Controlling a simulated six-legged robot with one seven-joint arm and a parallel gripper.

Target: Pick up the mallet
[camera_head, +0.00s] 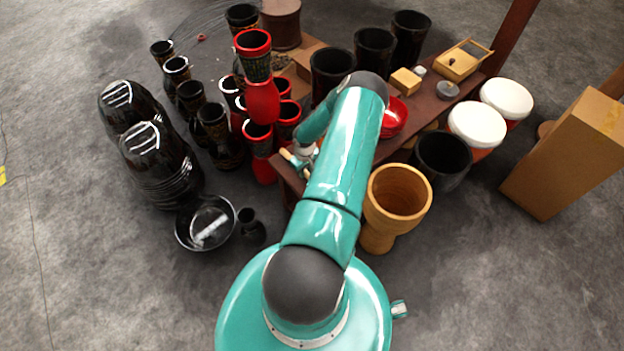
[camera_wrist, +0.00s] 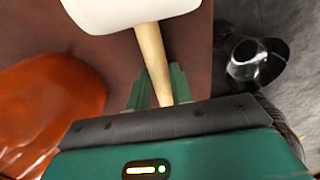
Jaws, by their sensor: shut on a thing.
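The mallet has a white head (camera_wrist: 125,12) and a pale wooden handle (camera_wrist: 152,55), seen in the wrist view. My gripper (camera_wrist: 158,88) is shut on the handle, with one green finger on each side of it. The head points away from my gripper, and its far part is cut off by the picture's top edge. In the head view my gripper (camera_head: 301,158) is low at the near left end of the brown table (camera_head: 284,172), partly hidden by my arm. I cannot tell whether the mallet touches the table.
Red and black goblet drums (camera_head: 262,101) stand close left of my gripper. A red bowl (camera_head: 394,118), a small wooden block (camera_head: 405,81) and a wooden box (camera_head: 459,62) are on the table. A wooden drum (camera_head: 397,195) stands right of my arm. Grey floor is free at far left.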

